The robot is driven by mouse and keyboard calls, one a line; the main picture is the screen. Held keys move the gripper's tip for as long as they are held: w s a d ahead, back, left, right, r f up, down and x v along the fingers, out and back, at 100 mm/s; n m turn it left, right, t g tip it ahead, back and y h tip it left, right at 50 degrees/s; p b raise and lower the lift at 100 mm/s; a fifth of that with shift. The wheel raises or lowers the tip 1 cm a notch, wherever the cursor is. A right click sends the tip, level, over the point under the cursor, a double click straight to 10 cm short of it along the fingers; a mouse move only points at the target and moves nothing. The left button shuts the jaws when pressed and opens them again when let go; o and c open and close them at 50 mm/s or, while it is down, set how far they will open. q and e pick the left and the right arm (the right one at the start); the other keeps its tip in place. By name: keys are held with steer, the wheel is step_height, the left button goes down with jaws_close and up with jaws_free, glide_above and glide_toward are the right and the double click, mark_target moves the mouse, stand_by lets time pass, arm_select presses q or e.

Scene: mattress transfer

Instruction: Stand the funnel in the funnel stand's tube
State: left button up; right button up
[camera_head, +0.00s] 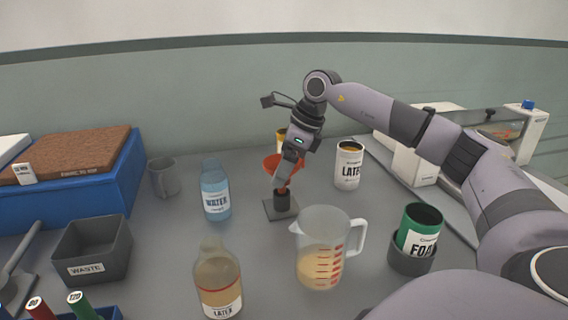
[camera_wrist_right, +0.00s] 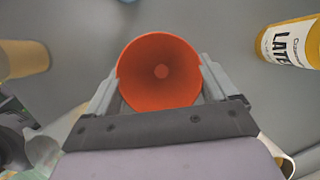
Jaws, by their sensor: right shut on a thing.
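The orange-red funnel (camera_head: 270,163) is in my right gripper (camera_head: 286,176), mouth up, above the funnel stand. In the right wrist view my right gripper (camera_wrist_right: 160,88) has one finger on each side of the funnel (camera_wrist_right: 158,50), and I look down into its round mouth. The funnel stand has a short dark tube (camera_head: 282,202) on a flat grey base plate (camera_head: 270,213). The funnel's lower end is at or just over the tube's top; the gripper partly hides it, and I cannot tell whether it is inside. My left gripper is not in view.
A blue water bottle (camera_head: 215,192) stands left of the stand. A measuring jug (camera_head: 312,262) is in front, with a latex bottle (camera_head: 217,280) beside it. A latex can (camera_head: 349,165) and a partly hidden yellow container (camera_head: 281,136) stand behind. A waste bin (camera_head: 92,250) is at left.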

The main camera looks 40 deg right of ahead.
steer(key=shift+f+b, duration=0.75)
steer(key=shift+f, duration=0.65)
steer(key=o, duration=0.8)
steer(key=v, duration=0.6)
steer(key=shift+d+r, duration=0.1)
steer(key=shift+r, duration=0.2)
steer(key=shift+s+r, duration=0.2)
steer(key=shift+r, duration=0.1)
